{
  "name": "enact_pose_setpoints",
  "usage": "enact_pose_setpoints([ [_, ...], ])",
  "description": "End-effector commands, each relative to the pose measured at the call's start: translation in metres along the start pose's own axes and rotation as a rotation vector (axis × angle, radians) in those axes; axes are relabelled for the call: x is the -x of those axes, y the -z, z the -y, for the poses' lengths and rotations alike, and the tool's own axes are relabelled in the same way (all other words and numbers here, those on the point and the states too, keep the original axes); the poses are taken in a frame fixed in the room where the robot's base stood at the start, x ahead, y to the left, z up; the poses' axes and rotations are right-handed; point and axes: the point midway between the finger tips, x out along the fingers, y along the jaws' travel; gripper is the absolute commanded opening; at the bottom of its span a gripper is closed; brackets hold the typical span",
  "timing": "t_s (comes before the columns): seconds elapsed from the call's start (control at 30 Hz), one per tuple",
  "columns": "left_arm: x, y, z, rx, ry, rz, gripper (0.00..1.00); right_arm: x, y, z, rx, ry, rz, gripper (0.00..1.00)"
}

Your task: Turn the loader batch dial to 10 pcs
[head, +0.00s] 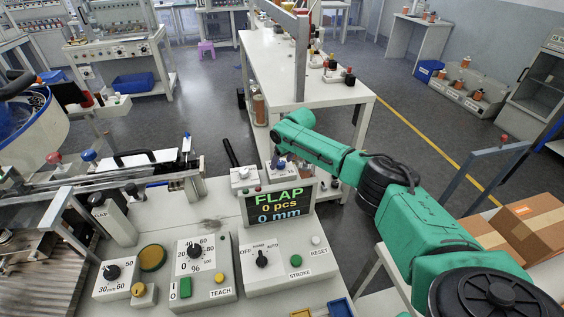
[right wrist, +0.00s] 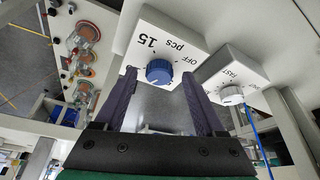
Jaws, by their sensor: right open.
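The loader batch dial is a blue knob (right wrist: 158,72) on a white box (right wrist: 150,38) marked OFF, pcs and 15 in the right wrist view. Its pointer setting is too small to read surely. My right gripper (right wrist: 160,76) is open, its two dark fingers on either side of the knob in that view; I cannot tell whether they touch it. In the head view my right gripper (head: 284,163) is over the small boxes above the display and hides part of them. My left gripper is not in view.
A box with a white knob (right wrist: 231,95) marked FAST sits beside the dial box. In the head view, control boxes with a STROKE button (head: 296,258) and a TEACH button (head: 219,278) stand in front of the display. Cardboard boxes (head: 530,222) lie at right.

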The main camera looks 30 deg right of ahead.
Motion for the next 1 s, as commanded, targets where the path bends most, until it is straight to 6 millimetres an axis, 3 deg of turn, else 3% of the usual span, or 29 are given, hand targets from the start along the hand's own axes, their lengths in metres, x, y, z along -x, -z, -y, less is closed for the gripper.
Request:
enact_pose_setpoints([
  [0.3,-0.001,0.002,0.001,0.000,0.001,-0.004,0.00,-0.005,0.000,0.000,0.000,-0.001,0.000,0.72],
  [0.5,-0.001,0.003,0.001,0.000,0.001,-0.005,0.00,-0.005,0.000,0.000,0.000,-0.001,0.000,0.00],
  [0.67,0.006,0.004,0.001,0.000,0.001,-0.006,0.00,-0.003,0.001,0.001,-0.025,-0.010,0.001,0.00],
  [0.8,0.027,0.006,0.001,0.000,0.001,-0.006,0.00,0.000,0.003,0.004,-0.163,-0.064,0.003,0.00],
  [1.0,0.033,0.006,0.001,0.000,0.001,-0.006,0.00,-0.004,0.002,0.004,-0.351,-0.145,0.000,0.00],
])
